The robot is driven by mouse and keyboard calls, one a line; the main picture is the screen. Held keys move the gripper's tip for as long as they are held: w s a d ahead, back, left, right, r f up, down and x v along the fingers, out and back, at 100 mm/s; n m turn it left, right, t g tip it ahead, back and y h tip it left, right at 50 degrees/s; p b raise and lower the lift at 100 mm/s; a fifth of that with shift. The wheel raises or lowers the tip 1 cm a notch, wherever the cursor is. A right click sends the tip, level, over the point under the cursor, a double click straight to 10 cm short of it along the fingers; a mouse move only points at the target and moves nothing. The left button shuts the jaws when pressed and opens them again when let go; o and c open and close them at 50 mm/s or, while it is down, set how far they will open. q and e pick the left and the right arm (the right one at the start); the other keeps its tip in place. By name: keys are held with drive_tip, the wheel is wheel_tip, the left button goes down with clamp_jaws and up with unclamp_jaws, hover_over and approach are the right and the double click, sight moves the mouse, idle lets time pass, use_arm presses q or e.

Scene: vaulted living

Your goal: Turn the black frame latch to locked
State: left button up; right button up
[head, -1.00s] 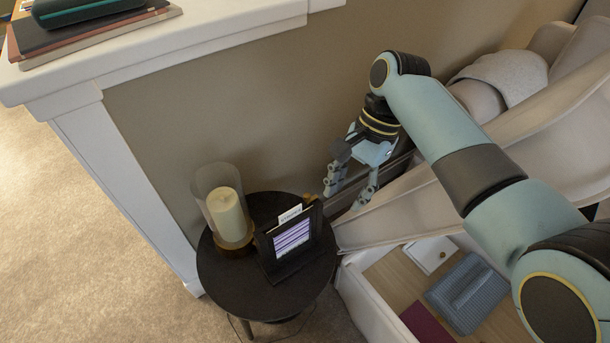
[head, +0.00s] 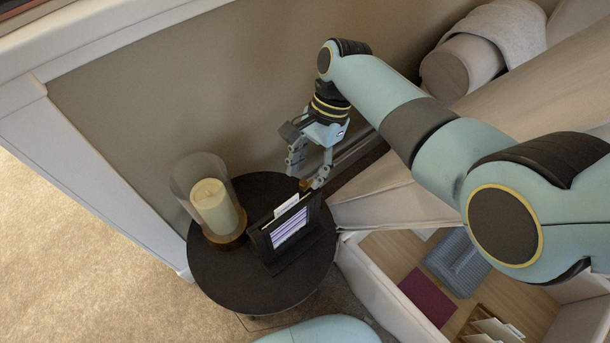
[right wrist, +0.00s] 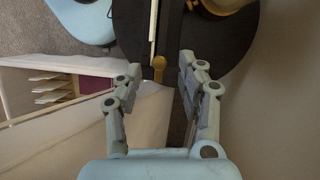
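The black frame (head: 259,242) stands on the round dark side table, with a striped picture and a pale card at its top edge. Its brass-coloured latch (head: 305,186) is at the frame's right upper side, partly hidden by my fingers. In the right wrist view the latch (right wrist: 158,63) is a small round knob on a short stem, beside the frame's edge (right wrist: 163,25). My right gripper (head: 308,176) is open; in the right wrist view its fingers (right wrist: 160,66) lie either side of the latch. I cannot tell whether they touch it. My left gripper is not in view.
A candle in a glass cylinder (head: 214,207) stands on the side table (head: 215,280), left of the frame. The wall (head: 150,130) is close behind.

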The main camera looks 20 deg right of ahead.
drive_tip(key=shift+x, duration=1.05)
drive_tip(key=shift+c, duration=1.5)
clamp_jaws()
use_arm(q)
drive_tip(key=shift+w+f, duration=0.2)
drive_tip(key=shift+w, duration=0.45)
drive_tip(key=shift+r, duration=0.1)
